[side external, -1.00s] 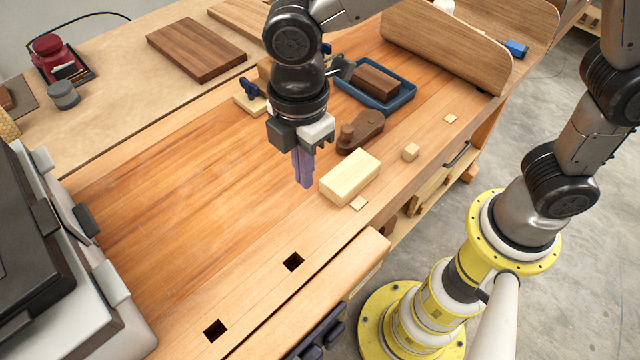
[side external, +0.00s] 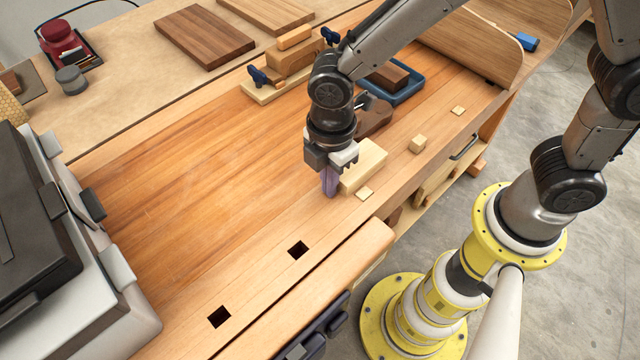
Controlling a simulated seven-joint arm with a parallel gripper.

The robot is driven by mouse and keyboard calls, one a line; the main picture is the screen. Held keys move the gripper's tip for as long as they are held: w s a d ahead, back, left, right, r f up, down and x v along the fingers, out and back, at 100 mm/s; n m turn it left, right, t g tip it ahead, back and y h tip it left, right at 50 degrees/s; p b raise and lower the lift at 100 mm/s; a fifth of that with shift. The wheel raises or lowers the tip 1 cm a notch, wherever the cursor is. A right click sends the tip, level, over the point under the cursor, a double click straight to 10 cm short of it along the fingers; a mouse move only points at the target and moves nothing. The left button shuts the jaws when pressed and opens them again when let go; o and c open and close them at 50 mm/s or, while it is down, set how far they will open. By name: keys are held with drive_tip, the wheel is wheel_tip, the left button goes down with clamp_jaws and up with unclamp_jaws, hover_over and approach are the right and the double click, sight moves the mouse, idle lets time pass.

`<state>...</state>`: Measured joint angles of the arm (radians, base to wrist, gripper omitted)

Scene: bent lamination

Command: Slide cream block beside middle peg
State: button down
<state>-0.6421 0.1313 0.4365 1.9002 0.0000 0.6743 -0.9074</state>
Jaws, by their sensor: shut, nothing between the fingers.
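The cream block (side external: 366,166) is a pale rectangular block lying flat on the bench near its front edge. My gripper (side external: 330,188) is shut and empty, with its purple fingers pointing down at the block's left end. The fingers are close to that end; I cannot tell whether they touch it. The gripper body hides part of the block's left side. A small pale cube-shaped peg (side external: 417,145) stands up to the right of the block, with a gap between them.
A brown wooden plane-like tool (side external: 374,118) lies just behind the block. Behind it is a blue tray (side external: 409,92) with a dark block. Two square holes, one nearer the block (side external: 298,250), lie front left. The bench's left middle is clear.

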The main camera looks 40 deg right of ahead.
sight(372, 157)
idle(0.3)
drive_tip(key=d, duration=1.4)
drive_tip(key=shift+s, duration=0.15)
drive_tip(key=shift+a, duration=0.1)
